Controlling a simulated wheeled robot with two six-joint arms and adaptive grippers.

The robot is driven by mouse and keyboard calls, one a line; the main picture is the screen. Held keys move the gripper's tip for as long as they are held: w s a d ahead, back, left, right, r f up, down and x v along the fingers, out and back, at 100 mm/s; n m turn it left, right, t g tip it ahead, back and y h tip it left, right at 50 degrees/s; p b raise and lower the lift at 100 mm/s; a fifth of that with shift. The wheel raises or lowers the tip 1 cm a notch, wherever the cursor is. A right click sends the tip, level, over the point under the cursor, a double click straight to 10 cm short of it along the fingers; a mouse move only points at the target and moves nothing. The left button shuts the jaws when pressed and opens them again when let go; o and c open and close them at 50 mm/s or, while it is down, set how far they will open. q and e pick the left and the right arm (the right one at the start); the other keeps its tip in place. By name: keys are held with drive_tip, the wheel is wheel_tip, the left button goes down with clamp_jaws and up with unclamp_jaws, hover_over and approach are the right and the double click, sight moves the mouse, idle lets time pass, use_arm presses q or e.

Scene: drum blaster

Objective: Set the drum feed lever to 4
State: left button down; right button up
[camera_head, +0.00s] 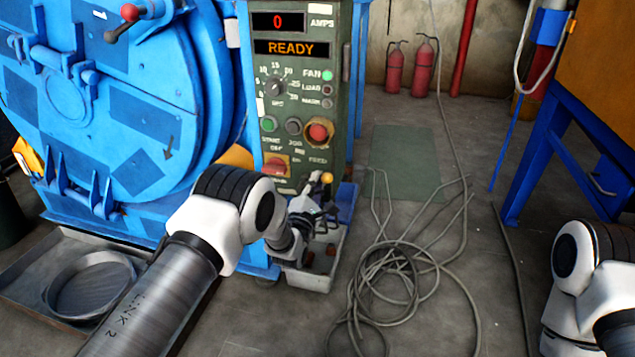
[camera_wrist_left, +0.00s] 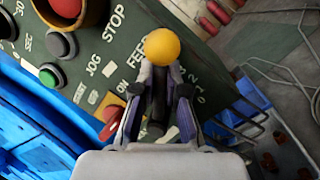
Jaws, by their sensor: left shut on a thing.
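The drum feed lever, with a yellow ball knob (camera_head: 327,178), stands at the lower right of the green control panel (camera_head: 351,60). In the left wrist view the knob (camera_wrist_left: 161,47) sits just beyond my fingertips, and the dark lever shaft (camera_wrist_left: 159,90) runs between the fingers. My left gripper (camera_head: 316,198) is shut on the lever; it also shows in the left wrist view (camera_wrist_left: 160,80). Low scale digits, 2, 1 and 0, show right of the fingers. The rest of the scale is hidden, so I cannot tell the lever's setting. My right gripper is out of view.
A red emergency knob (camera_head: 318,132) and a red switch (camera_head: 276,166) are close to the lever. The display (camera_head: 291,48) reads READY. The blue drum machine (camera_head: 120,110) stands left. A grey bin (camera_head: 318,275) is below my gripper, and loose cables (camera_head: 410,270) lie on the floor.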

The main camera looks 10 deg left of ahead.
use_arm(q)
drive_tip(key=c, duration=1.2)
unclamp_jaws()
drive_tip(key=shift+a, duration=0.1)
drive_tip(key=d+v, duration=0.1)
drive_tip(key=v, duration=1.1)
drive_tip(key=shift+a, duration=0.4)
